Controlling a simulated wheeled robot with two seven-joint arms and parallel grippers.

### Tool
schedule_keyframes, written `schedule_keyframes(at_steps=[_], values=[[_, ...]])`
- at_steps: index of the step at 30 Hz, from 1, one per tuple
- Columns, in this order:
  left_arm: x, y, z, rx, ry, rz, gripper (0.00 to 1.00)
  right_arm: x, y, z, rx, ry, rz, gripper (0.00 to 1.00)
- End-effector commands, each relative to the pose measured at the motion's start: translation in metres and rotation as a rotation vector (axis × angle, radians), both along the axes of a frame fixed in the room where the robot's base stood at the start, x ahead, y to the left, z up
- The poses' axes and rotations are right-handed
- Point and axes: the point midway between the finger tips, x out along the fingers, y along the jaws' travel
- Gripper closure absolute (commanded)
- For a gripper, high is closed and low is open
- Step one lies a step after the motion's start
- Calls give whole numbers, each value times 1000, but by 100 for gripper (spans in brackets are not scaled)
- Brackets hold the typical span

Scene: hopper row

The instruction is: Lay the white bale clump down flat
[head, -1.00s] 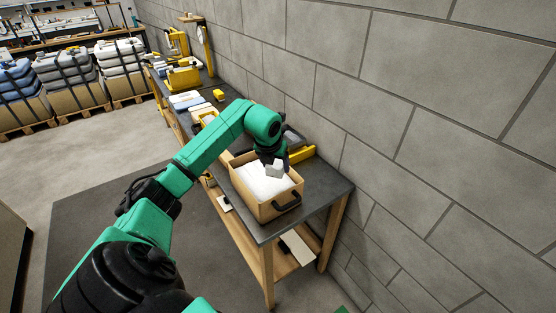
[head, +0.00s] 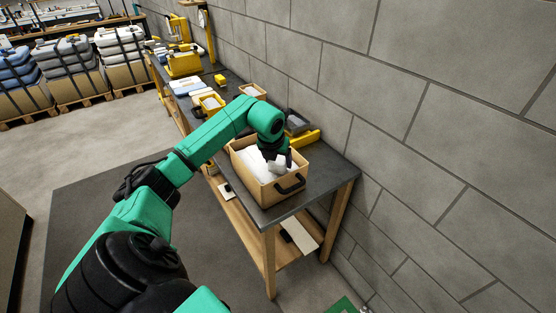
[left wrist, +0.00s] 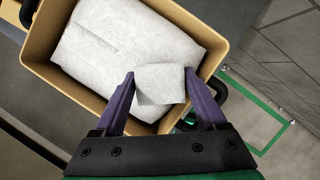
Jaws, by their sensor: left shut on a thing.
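The white bale clump (left wrist: 160,85) is a small pale block between the two fingers of my left gripper (left wrist: 160,84) in the left wrist view. In the head view my left gripper (head: 275,158) is over a tan box (head: 262,188), shut on the clump, and its fingers are mostly hidden by the wrist. Below the clump, a larger white fibrous mass (left wrist: 120,38) lies inside the box. I cannot tell whether the clump touches it. My right gripper is not in view.
The box stands on a dark-topped workbench (head: 325,178) against a grey block wall (head: 440,120). A yellow object (head: 306,139) lies behind the box. More small boxes and yellow items stand farther along the bench. Strapped bales (head: 120,45) stand on pallets at the back left.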

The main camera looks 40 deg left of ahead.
Motion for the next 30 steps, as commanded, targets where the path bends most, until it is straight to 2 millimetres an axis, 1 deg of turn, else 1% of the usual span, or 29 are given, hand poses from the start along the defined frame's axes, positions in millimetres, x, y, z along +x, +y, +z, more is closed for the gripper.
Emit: schedule_keyframes(at_steps=[10,15,21,22,23,24,30], values=[[0,0,-9,0,0,-1,79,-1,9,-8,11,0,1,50],[0,0,-14,0,0,-1,79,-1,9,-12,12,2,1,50],[0,0,-12,0,0,-1,79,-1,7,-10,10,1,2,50],[0,0,-12,0,0,-1,15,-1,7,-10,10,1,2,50],[0,0,-12,0,0,-1,3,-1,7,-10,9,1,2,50],[0,0,-12,0,0,-1,0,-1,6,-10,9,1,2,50],[0,0,-11,0,0,-1,0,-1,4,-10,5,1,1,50]])
